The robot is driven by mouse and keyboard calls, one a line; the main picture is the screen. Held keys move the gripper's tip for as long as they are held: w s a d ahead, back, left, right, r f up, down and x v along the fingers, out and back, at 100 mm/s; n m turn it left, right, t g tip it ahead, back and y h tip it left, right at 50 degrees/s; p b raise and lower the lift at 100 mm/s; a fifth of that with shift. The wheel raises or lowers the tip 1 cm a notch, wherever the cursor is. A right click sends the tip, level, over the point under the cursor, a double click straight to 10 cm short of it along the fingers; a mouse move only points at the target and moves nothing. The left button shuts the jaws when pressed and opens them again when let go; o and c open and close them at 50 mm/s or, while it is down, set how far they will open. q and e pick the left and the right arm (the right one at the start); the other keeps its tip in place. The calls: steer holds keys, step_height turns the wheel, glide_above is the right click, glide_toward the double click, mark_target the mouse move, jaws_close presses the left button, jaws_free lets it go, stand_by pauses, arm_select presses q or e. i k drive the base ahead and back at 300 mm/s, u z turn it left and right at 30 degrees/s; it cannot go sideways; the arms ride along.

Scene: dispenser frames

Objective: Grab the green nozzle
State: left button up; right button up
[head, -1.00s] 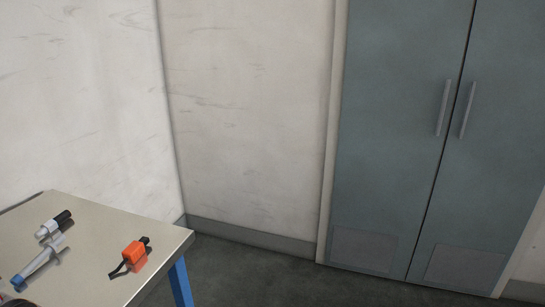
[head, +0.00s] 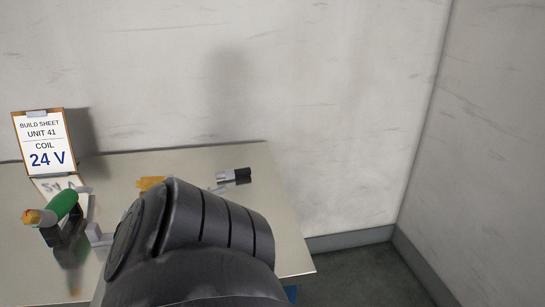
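A green cylinder with a tan-orange end (head: 60,208), which looks like the green nozzle, is at the left of the head view. A dark, ribbed link of one of my arms (head: 200,240) fills the lower middle and covers part of the table.
A clipboard (head: 42,143) reading "Build sheet, Unit 41, Coil 24 V" stands at the back left. A yellow-orange piece (head: 151,183) lies partly behind my arm. A black and silver part (head: 234,176) lies near the back right. The table's right edge and walls bound the area.

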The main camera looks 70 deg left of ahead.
mark_target(66, 203)
steer(key=u, duration=2.55)
